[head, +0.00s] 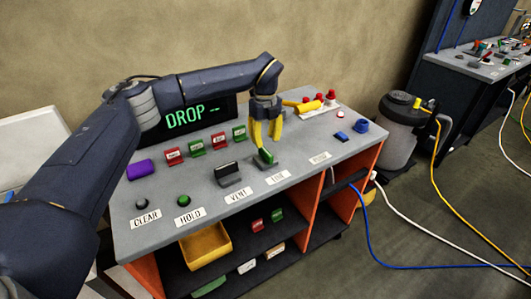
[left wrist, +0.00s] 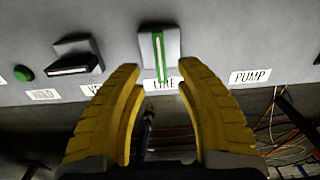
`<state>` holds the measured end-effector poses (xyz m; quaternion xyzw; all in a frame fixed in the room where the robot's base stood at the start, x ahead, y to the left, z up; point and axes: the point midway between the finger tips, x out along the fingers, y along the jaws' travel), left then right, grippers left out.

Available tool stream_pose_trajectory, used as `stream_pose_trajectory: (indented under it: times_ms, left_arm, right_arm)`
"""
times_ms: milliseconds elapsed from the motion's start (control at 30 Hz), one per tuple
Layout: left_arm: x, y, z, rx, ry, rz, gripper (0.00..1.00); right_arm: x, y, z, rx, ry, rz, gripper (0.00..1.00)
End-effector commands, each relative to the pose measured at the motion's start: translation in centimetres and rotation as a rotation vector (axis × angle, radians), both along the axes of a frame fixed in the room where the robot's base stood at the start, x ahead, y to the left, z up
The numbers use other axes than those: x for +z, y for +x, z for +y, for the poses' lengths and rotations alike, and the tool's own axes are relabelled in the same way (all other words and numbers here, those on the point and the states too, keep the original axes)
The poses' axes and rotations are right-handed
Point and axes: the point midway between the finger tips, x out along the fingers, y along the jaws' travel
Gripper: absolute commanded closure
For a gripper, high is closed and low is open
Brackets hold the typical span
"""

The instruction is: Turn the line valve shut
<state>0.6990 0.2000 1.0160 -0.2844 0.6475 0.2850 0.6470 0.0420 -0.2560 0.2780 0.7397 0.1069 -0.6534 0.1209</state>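The line valve has a green handle (head: 266,157) on a grey base, behind the LINE label (head: 278,177) on the console top. In the left wrist view the green handle (left wrist: 160,58) carries a white stripe and points toward the label, which the fingers partly cover. My left gripper (head: 265,142) has yellow fingers pointing down just above the handle. In the left wrist view the fingers (left wrist: 160,70) are spread, with the handle's near end between the tips and a gap on each side. I cannot tell how high the tips are. My right gripper is not in view.
The dark VENT handle (head: 228,170) sits left of the line valve. A green HOLD button (head: 184,200) and dark CLEAR button (head: 141,204) are further left. Small red and green tags stand behind. A yellow part (head: 308,106) and red knobs are at back right. The display (head: 186,117) reads DROP.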

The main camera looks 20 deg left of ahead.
Motion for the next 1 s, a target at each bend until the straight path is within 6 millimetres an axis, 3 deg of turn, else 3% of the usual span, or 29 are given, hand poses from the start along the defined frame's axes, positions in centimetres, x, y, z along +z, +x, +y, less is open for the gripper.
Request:
stream_pose_trajectory:
  times_ms: [200, 400, 967, 1000]
  left_arm:
    - [-3.5, 0.0, 0.0, 0.0, -0.001, 0.001, 0.65]
    - [-5.5, 0.0, 0.0, 0.0, -0.001, -0.001, 0.65]
    - [-6.5, 0.0, 0.0, 0.0, 0.0, -0.001, 0.63]
    - [-6.5, 0.0, 0.0, 0.0, -0.001, -0.001, 0.68]
  right_arm:
    - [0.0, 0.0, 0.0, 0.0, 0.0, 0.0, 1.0]
    - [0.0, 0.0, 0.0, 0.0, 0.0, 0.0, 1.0]
    - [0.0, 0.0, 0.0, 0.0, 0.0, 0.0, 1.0]
    - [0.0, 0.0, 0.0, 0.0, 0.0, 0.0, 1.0]
